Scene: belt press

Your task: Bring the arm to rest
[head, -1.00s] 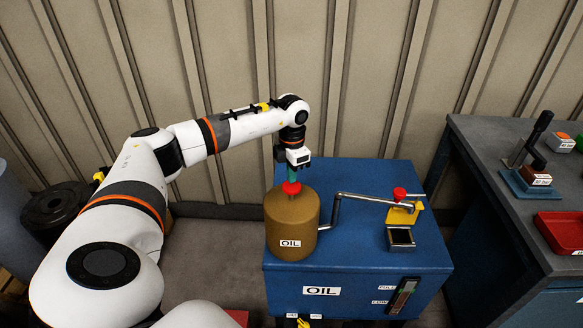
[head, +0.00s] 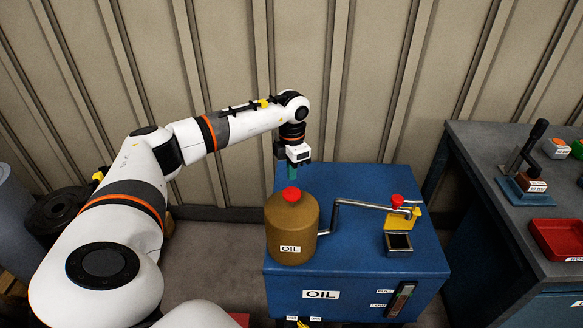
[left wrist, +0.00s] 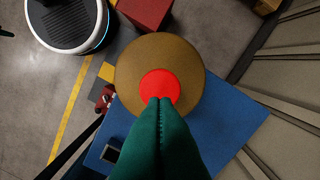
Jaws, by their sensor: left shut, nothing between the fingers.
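My left gripper (head: 294,173) hangs pointing down at the back left of the blue oil cabinet (head: 352,289), just behind the brown oil tank in the head view. Its green fingers (left wrist: 160,135) are together and empty in the left wrist view. The brown tank (head: 291,235) has a red cap (head: 291,195), which also shows in the left wrist view (left wrist: 159,88) beyond the fingertips. The fingertips overlap the cap's edge in that view; I cannot tell whether they touch it. My right gripper is not in view.
A pipe (head: 365,204) runs from the tank to a red knob (head: 397,200) above a small square cup (head: 398,243). A grey bench (head: 480,140) with a lever device (head: 528,165) and a red tray (head: 557,238) stands at right. A ribbed wall is behind.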

